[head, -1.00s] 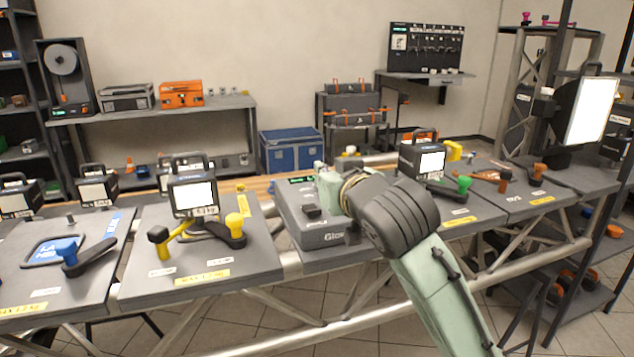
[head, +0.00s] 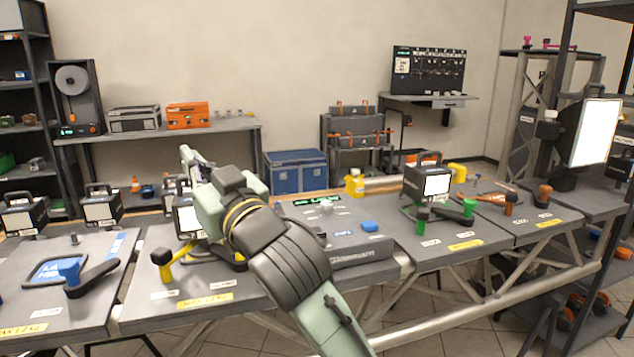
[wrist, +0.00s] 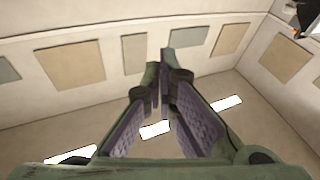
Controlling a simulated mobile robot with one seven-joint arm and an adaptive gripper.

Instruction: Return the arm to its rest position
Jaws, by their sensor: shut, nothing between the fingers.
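My gripper (head: 188,158) is raised above the grey workbench and points up and away in the head view. In the wrist view its two fingers (wrist: 163,85) come close together at the tips, with nothing held between them.
A grey device (head: 365,252) with a blue piece (head: 369,226) on it sits right of my arm. A yellow bottle (head: 354,184) stands behind it. A bright panel lamp (head: 591,133) stands at the far right.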

